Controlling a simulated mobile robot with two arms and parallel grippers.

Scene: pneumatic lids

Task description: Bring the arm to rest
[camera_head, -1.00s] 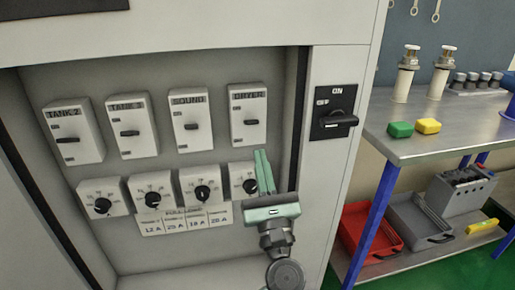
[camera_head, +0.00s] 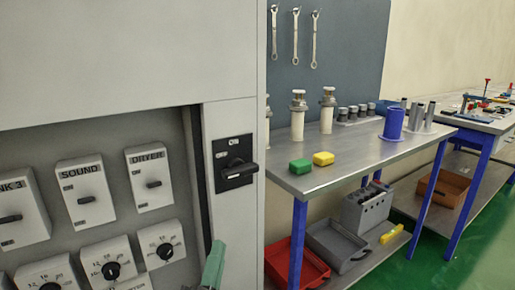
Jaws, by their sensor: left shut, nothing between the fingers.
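My left gripper (camera_head: 212,266) shows at the bottom edge, with its green fingers shut and nothing between them. It is just below and left of the black rotary switch (camera_head: 236,163) on the cabinet's right frame. The breaker marked DRYER (camera_head: 150,178) is up and left of the gripper. The breaker marked SOUND (camera_head: 86,194) is further left. A dial knob (camera_head: 163,246) is close to the left of the fingers. The rest of the left arm is out of frame. My right gripper is not in view.
Green floor is clear at right.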

